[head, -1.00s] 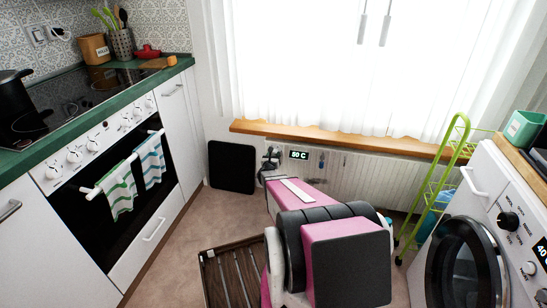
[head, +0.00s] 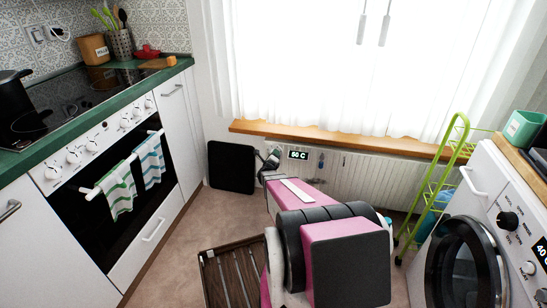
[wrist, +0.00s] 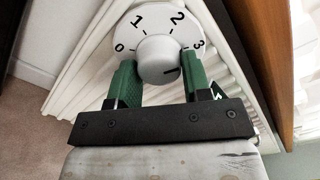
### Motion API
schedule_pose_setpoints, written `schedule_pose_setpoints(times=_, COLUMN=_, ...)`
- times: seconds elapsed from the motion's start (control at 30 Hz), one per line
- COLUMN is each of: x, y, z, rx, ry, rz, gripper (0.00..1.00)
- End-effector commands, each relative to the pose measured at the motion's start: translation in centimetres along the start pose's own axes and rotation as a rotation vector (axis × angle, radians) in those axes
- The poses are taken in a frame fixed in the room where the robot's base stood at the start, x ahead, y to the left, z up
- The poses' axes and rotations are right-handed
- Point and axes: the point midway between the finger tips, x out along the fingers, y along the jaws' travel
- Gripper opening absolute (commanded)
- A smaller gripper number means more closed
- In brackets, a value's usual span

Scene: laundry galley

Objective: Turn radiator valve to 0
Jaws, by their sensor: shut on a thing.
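The radiator valve has a white dial (wrist: 143,22) marked 0, 1, 2 and 3, with 0 at the left and 3 at the right in the wrist view. Its round white knob (wrist: 156,54) carries a short dark mark on its lower right side, below the 3 and away from the 0. My gripper (wrist: 157,78) is shut on the knob, with one green finger on each side. In the head view my gripper (head: 272,158) is at the left end of the white radiator (head: 365,178), and the valve is mostly hidden there.
A display reading 50 C (head: 298,155) sits right beside my gripper. The wooden sill (head: 335,140) runs above the radiator. A black panel (head: 231,167) leans at the left. A slatted wooden rack (head: 232,275) lies near my arm; a green cart (head: 440,185) stands right.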

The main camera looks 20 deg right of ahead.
Motion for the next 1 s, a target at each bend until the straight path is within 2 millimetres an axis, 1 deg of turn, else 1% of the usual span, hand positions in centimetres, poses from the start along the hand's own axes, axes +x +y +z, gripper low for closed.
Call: schedule_pose_setpoints(times=1.0, x=-0.07, y=-0.23, z=0.17, rx=-0.965, ry=-0.001, rz=0.002, gripper=0.21)
